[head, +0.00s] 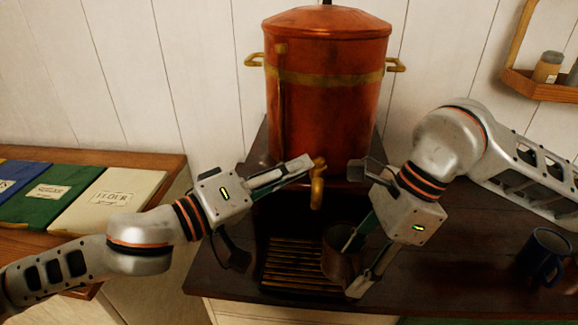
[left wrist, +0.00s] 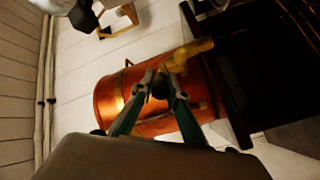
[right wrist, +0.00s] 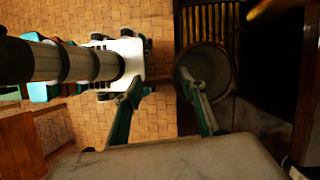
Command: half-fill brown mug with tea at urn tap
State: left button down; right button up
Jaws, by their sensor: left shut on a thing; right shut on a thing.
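The copper urn (head: 325,110) stands at the back centre with a brass tap (head: 317,190) at its front. My left gripper (head: 308,164) is shut at the top of the tap, on its handle; the tap also shows in the left wrist view (left wrist: 190,54). The brown mug (head: 336,262) is upright, below and slightly right of the tap. My right gripper (head: 352,268) is shut on the mug's right side. The right wrist view shows the mug (right wrist: 212,60) from above, its inside dim. I cannot make out a stream or a tea level.
A slatted drip tray (head: 290,270) lies below the tap. A dark blue mug (head: 545,256) stands at the right of the counter (head: 465,270). Flour (head: 108,200) and sugar (head: 45,190) packages lie on the left counter. A small wall shelf (head: 540,88) holds jars.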

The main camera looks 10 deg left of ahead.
pick_arm(q)
jog(key=shift+s+d+r+n+t+y, duration=0.1)
jog(key=shift+s+d+n+t+y, duration=0.25)
jog(key=shift+n+t+y, duration=0.3)
jog(key=shift+y, duration=0.35)
jog(key=c, duration=2)
grip_release()
jog(key=shift+w, duration=0.1)
jog(key=shift+o, duration=0.2)
jog(key=shift+w+a, duration=0.1)
